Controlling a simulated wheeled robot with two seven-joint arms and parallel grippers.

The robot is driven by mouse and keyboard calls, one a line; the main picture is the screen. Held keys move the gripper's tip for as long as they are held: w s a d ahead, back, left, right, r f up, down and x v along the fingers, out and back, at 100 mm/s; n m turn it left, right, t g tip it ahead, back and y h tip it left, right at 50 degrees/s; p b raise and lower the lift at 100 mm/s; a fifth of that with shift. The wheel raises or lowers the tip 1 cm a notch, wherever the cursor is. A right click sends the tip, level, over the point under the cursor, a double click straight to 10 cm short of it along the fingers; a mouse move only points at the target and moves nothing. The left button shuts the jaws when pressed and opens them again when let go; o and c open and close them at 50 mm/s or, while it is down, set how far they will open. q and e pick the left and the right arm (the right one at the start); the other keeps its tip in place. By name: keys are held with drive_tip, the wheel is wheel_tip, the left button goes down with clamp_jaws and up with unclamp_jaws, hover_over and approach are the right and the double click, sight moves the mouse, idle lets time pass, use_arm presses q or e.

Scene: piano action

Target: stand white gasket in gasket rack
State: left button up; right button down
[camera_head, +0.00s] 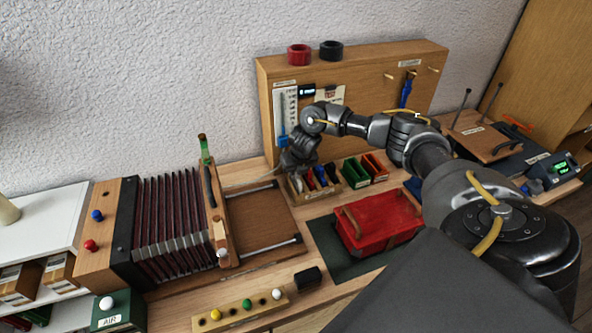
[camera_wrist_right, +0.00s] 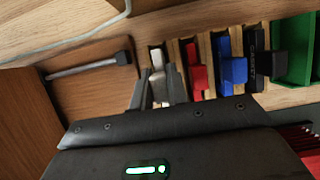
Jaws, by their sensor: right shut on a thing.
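My right gripper (camera_head: 292,166) is low over the left end of the wooden gasket rack (camera_head: 305,193). In the right wrist view its fingers (camera_wrist_right: 158,88) are shut on the white gasket (camera_wrist_right: 158,82). The white gasket is at the leftmost slot of the rack. How deep it sits there is hidden by the fingers. A red gasket (camera_wrist_right: 196,76), a blue gasket (camera_wrist_right: 234,68) and a black gasket (camera_wrist_right: 263,64) stand in the slots to its right. My left gripper is not in view.
Green (camera_head: 355,173) and orange (camera_head: 376,166) bins stand right of the rack. A wooden tool board (camera_head: 370,90) rises behind it. A red box (camera_head: 380,222) lies in front. The bellows unit (camera_head: 172,222) is at the left. A dark-headed tool (camera_wrist_right: 95,65) lies left of the fingers.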

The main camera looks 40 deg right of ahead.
drive_tip(key=shift+f+b, duration=0.55)
drive_tip(key=shift+f, duration=0.1)
idle(0.6)
drive_tip(key=c, duration=1.1)
unclamp_jaws()
drive_tip(key=shift+o, duration=0.2)
drive_tip(key=shift+r+p, duration=3.25)
drive_tip(key=shift+r, duration=0.55)
